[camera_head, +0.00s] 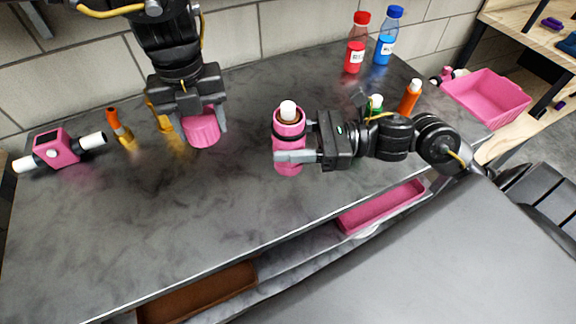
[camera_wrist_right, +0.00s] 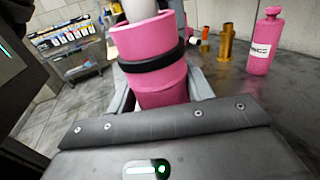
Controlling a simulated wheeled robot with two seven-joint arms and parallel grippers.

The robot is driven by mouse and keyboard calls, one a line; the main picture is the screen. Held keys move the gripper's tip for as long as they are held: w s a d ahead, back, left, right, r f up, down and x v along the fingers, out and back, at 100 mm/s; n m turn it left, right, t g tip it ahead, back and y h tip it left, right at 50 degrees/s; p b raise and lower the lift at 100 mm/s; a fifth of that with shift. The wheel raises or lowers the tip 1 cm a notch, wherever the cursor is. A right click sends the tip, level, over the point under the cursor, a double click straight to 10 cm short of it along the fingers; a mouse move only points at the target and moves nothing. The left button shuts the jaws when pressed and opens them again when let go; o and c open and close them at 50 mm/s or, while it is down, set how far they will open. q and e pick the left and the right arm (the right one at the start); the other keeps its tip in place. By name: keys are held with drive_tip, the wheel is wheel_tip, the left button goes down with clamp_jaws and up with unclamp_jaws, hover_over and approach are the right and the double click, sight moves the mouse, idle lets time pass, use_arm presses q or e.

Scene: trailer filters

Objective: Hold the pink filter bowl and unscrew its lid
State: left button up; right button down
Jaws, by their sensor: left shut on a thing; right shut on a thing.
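The pink filter bowl (camera_head: 288,158) is upright in my right gripper (camera_head: 297,142), with a dark ring around it and a white-topped cartridge (camera_head: 288,107) standing out of its open top. In the right wrist view the bowl (camera_wrist_right: 160,90) sits between the fingers, its lower end hidden by the gripper body. My left gripper (camera_head: 202,122) points down and is shut on a pink ribbed cap, which looks like the lid (camera_head: 203,130). The lid is apart from the bowl, to its left, with bare tabletop between them.
A pink block with white ends (camera_head: 55,149) and an orange-topped fitting (camera_head: 121,128) are at the left. Red (camera_head: 356,45) and blue (camera_head: 388,38) bottles stand at the back. An orange bottle (camera_head: 409,96) stands behind my right arm. The front tabletop (camera_head: 150,220) is clear.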

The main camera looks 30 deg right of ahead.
use_arm(q)
drive_tip(key=shift+w+f, duration=0.1)
drive_tip(key=shift+f, duration=0.05)
drive_tip(key=shift+p, duration=0.3)
drive_tip(key=shift+r+p, duration=0.4)
drive_tip(key=shift+r, duration=0.05)
use_arm(e)
drive_tip(key=w+f, duration=0.1)
drive_tip(key=f, duration=0.1)
drive_tip(key=w+d+f, duration=0.1)
drive_tip(key=w+f, duration=0.1)
drive_tip(key=f, duration=0.1)
drive_tip(key=w+d+f, duration=0.1)
drive_tip(key=f, duration=0.2)
drive_tip(key=shift+w+f, duration=0.15)
drive_tip(key=shift+f, duration=0.2)
use_arm(q)
drive_tip(key=shift+f, duration=0.15)
use_arm(e)
drive_tip(key=shift+f, duration=0.1)
use_arm(q)
drive_tip(key=shift+f+b, duration=0.15)
drive_tip(key=shift+b, duration=0.2)
use_arm(e)
drive_tip(key=shift+f, duration=0.1)
drive_tip(key=c, duration=0.6)
unclamp_jaws()
